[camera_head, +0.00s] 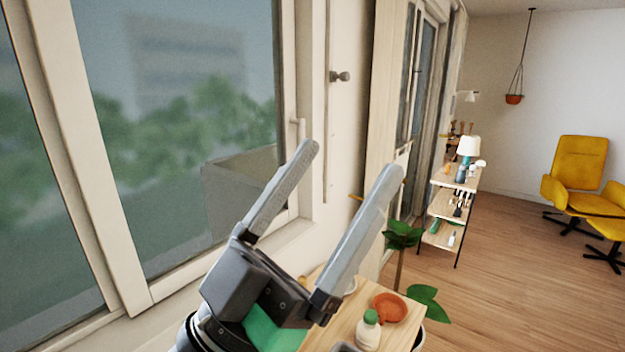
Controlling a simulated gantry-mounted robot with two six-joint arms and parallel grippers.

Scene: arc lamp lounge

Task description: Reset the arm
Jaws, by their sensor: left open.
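My left gripper (350,158) rises from the bottom middle of the head view, pointing up and slightly right. Its two long grey fingers stand wide apart, with nothing between them. It is in front of the window wall and above a small wooden table (348,318). The gripper hides part of the table top. My right gripper does not show.
An orange dish (390,308) and a white bottle with a green cap (368,331) are on the table. A leafy plant (403,236) stands behind it. A shelf (457,182) and yellow chair (579,168) stand farther back. Open wooden floor (500,270) lies at right.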

